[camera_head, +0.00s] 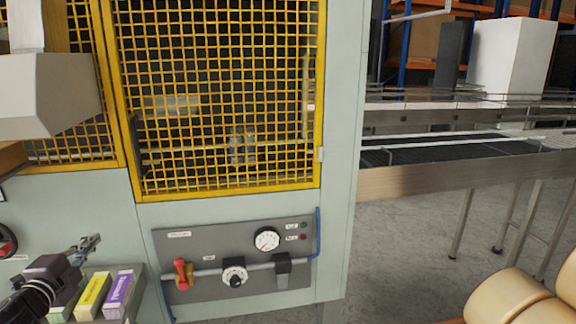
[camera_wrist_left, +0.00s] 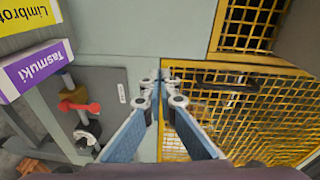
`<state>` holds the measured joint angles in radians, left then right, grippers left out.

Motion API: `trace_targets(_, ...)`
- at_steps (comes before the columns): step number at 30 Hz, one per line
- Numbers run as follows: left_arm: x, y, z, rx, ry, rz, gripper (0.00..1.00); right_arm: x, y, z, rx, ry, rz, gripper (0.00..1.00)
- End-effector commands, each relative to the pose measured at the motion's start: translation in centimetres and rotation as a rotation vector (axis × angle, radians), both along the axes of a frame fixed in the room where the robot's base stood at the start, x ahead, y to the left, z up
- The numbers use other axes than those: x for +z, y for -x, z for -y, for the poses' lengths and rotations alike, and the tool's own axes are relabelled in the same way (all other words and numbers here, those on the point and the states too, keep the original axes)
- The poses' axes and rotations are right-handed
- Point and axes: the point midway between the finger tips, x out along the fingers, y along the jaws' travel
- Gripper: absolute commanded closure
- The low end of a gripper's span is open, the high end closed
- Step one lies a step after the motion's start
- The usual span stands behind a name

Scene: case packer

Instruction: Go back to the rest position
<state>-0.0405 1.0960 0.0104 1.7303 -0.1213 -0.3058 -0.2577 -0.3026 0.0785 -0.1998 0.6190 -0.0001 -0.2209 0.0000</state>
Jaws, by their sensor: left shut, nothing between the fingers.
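My left gripper (camera_head: 90,243) is at the lower left of the head view, pointing up and right in front of the pale green machine panel. Its fingers are shut and empty. In the left wrist view the blue-padded fingers of the gripper (camera_wrist_left: 160,78) meet at their tips, with the machine behind them. The gripper is just above and beside a yellow box (camera_head: 93,296) and a purple box (camera_head: 118,292), apart from both as far as I can see. My right gripper is not in view.
The machine has a yellow mesh door (camera_head: 225,193) and a grey control panel (camera_head: 205,240) with a red-handled valve (camera_head: 181,272) and a gauge (camera_head: 267,240). A conveyor (camera_head: 430,178) stands at the right. Beige rounded objects (camera_head: 510,295) are at the lower right. Grey floor lies between.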

Motion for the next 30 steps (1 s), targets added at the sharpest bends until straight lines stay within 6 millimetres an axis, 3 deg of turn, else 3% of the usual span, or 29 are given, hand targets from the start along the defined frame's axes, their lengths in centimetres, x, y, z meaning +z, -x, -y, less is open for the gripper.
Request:
trace_targets(1, -3.2, 0.8, 1.6, 0.016, 0.067, -0.037, 1.00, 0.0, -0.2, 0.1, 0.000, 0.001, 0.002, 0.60)
trace_targets(6, -13.6, 5.5, 7.3, 0.132, 0.327, -0.195, 1.00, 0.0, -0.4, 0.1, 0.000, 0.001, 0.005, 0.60)
trace_targets(12, -23.2, 14.2, 15.5, 0.300, 0.630, -0.415, 1.00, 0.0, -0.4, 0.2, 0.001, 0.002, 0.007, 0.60)
trace_targets(15, -26.3, 19.1, 19.6, 0.390, 0.767, -0.530, 1.00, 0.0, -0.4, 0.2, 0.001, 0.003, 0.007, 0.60)
trace_targets(21, -28.8, 26.8, 25.6, 0.531, 0.952, -0.702, 1.00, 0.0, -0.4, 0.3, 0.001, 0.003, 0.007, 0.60)
trace_targets(30, -28.9, 35.0, 31.7, 0.683, 1.134, -0.890, 1.00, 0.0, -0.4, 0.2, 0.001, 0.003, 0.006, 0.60)
